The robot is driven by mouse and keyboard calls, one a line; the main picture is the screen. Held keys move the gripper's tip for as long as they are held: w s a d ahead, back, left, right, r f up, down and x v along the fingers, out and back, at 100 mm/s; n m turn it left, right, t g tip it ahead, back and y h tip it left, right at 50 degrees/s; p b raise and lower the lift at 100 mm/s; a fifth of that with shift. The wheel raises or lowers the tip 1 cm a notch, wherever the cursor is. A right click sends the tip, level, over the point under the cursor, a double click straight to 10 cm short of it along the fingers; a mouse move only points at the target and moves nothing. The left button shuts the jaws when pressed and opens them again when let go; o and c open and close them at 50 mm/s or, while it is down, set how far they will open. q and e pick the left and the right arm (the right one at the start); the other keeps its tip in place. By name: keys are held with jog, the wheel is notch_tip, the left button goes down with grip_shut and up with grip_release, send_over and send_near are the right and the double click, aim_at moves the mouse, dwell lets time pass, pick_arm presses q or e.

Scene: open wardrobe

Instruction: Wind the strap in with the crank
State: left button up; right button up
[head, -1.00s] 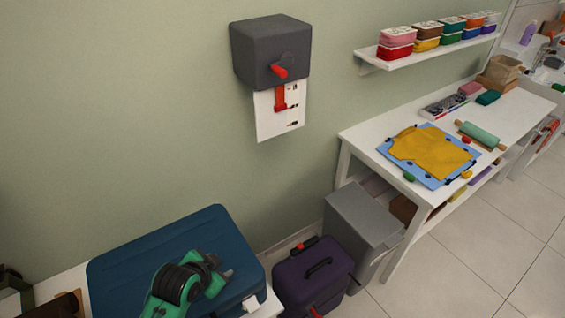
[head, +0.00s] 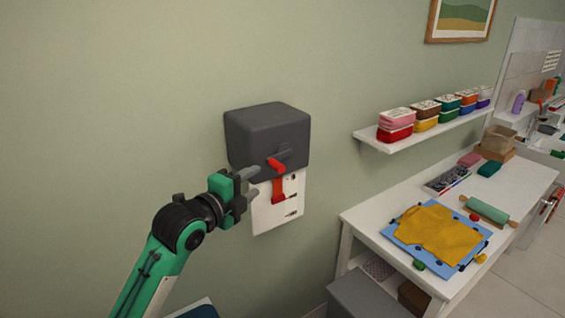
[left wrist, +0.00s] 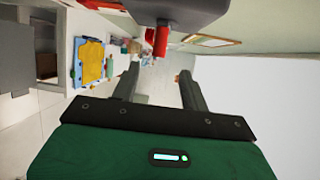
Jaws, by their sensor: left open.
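A dark grey box (head: 266,138) is mounted on the wall in the head view. Its crank has a grey arm and a red handle (head: 276,166) on the front face. A red strap (head: 279,189) hangs below the box in front of a white marked card (head: 262,212). My left gripper (head: 252,182) is open and empty, just left of the crank handle and below the box's lower left edge, apart from the handle. In the left wrist view the red handle (left wrist: 161,42) shows at the top, beyond the open fingers (left wrist: 158,85). My right gripper is not in view.
A white table (head: 365,213) stands at the right with yellow dough on a blue mat (head: 400,238) and a rolling pin (head: 487,211). A wall shelf (head: 372,136) with several coloured tubs is above it. A grey bin (head: 365,297) stands below. The wall left of the box is clear.

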aim_at(275, 168)
pick_arm(q)
jog(key=p+x, duration=0.5)
jog(key=x, duration=0.7)
jog(key=shift+s+d+p, duration=0.1)
jog(key=shift+p, duration=0.2)
jog(key=shift+w+d+f, duration=0.15)
jog(key=shift+w+d, duration=0.1)
jog(key=shift+w, duration=0.2)
